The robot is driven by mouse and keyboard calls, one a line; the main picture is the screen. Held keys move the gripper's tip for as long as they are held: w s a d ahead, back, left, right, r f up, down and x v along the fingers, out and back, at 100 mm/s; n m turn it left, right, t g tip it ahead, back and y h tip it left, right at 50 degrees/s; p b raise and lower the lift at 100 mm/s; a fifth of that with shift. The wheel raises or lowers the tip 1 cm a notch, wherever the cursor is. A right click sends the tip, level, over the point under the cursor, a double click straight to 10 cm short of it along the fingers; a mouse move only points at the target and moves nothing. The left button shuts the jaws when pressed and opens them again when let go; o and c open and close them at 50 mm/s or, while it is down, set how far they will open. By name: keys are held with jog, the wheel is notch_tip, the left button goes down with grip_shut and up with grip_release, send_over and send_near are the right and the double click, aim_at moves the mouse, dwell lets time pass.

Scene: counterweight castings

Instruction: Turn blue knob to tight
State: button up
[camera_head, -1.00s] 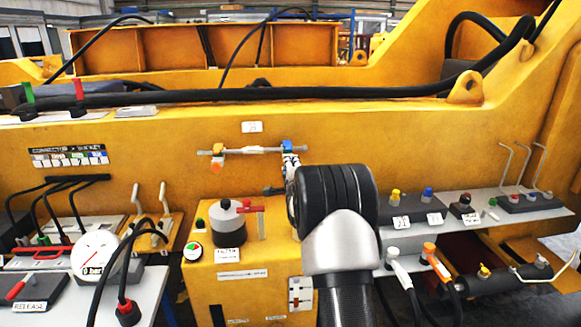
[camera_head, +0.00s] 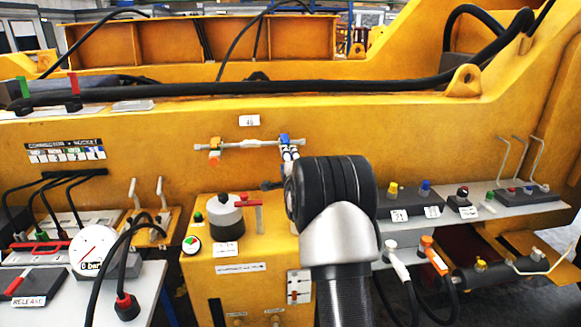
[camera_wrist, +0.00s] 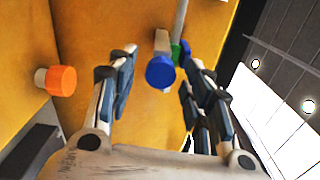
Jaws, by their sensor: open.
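The blue knob (camera_head: 284,139) sits at the right end of a thin grey pipe (camera_head: 245,145) on the yellow wall. In the wrist view the blue knob (camera_wrist: 160,71) is seen end-on, between the two fingers and a little nearer the right one. My gripper (camera_wrist: 158,84) is open around the line to the knob, and I see no contact. In the head view my gripper (camera_head: 289,154) shows only in part, just below the knob; my wrist hides the rest. An orange knob (camera_head: 215,156) is at the pipe's left end; it also shows in the wrist view (camera_wrist: 56,80).
A yellow cabinet with a grey round unit (camera_head: 225,220) and red lever stands below left. A pressure gauge (camera_head: 93,250) and black hoses are farther left. A shelf with yellow and blue buttons (camera_head: 426,187) is at right. A thick black hose (camera_head: 300,91) runs above.

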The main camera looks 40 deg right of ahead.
jog(key=v, duration=1.1)
jog(key=shift+s, duration=0.25)
jog(key=shift+a+r, duration=0.1)
jog(key=s+a+r+n+g+y, duration=0.2)
jog(key=s+a+n+y, duration=0.15)
jog(key=a+n, duration=0.45)
jog(key=s+a+r+n+g+y, duration=0.1)
jog(key=s+a+n+g+y, duration=0.2)
jog(key=a, duration=1)
jog(key=s+a+f+n+g+y, duration=0.1)
jog(key=s+a+n, duration=0.3)
jog(key=s, duration=0.5)
jog(key=s+a+f+n+g+y, duration=0.1)
jog(key=s+a+f+n+g, duration=0.1)
jog(key=s+a+n, duration=0.3)
jog(key=s+a+f+n+g+y, duration=0.1)
jog(key=s+a+n, duration=0.4)
jog(key=s, duration=0.8)
jog(key=shift+s+a+f+g, duration=0.35)
jog(key=shift+f+g, duration=0.15)
jog(key=shift+g, duration=0.2)
